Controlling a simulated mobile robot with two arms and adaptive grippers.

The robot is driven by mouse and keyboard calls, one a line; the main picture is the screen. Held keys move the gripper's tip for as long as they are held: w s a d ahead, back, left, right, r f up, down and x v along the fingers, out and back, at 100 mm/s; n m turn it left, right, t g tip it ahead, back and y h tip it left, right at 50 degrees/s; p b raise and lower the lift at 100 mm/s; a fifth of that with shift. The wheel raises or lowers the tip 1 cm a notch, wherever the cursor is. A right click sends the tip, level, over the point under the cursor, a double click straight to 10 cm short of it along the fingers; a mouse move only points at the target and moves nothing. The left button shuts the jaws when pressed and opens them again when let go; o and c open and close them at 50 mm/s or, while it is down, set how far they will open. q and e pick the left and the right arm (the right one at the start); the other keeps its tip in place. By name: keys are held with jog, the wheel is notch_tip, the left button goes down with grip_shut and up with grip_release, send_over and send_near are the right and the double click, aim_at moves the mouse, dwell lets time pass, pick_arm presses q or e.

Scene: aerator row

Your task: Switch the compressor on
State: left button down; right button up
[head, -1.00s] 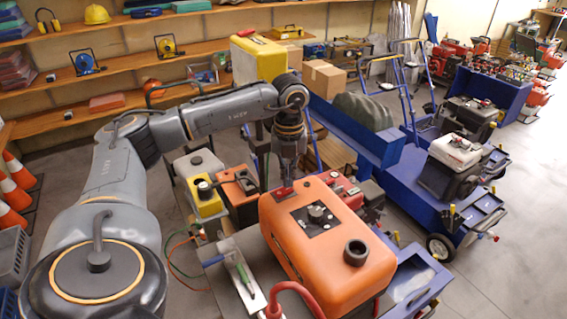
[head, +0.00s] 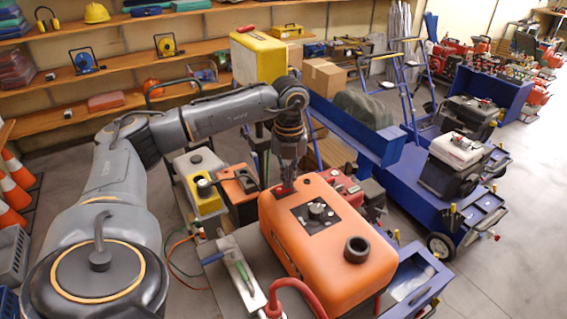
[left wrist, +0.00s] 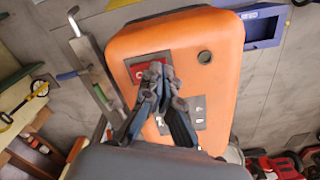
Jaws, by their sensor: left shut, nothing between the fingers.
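The compressor (head: 300,255) is a large orange box with rounded edges in the middle of the head view. It also fills the middle of the left wrist view (left wrist: 215,30). My right gripper is out of view.
A black plate with a knob (head: 317,212) and a dark round cap (head: 357,250) stand on the compressor top. A red hose (head: 292,288) curves in front. An orange-black box (head: 238,188) and a yellow unit (head: 205,193) stand close on the left. A blue cart (head: 440,205) is right.

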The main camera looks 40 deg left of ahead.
pick_arm(q)
jog(key=shift+r+p, duration=2.65)
jog(key=shift+r, duration=0.85)
jog(key=shift+f, duration=0.1)
